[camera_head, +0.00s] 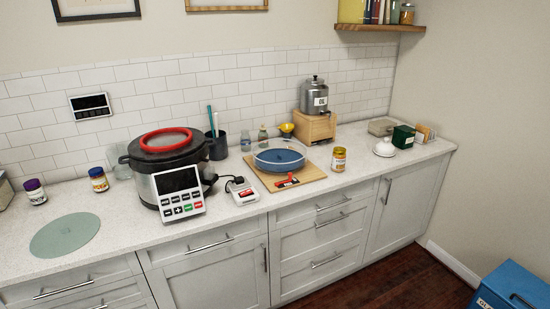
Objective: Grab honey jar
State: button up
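A small jar with amber contents, a yellow-gold lid and a pale label (339,159) stands upright on the counter, right of the wooden board. It looks like the honey jar, but its label is too small to read. Another small jar with an orange-brown body (407,14) stands at the right end of the wall shelf; I cannot tell what it holds. A jar with a blue lid and orange label (98,180) and a jar with a purple lid (35,192) stand on the left counter. My gripper is not in view.
The white counter (110,214) runs along the tiled wall. A white lidded dish (384,148) sits right of the amber jar. A blue box (514,290) is on the floor, lower right.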

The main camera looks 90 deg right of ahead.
aim_at(338, 163)
jog(key=u, duration=0.75)
jog(key=k, duration=2.8)
jog(key=z, duration=1.35)
jog(key=i, duration=0.45)
jog(key=u, duration=0.05)
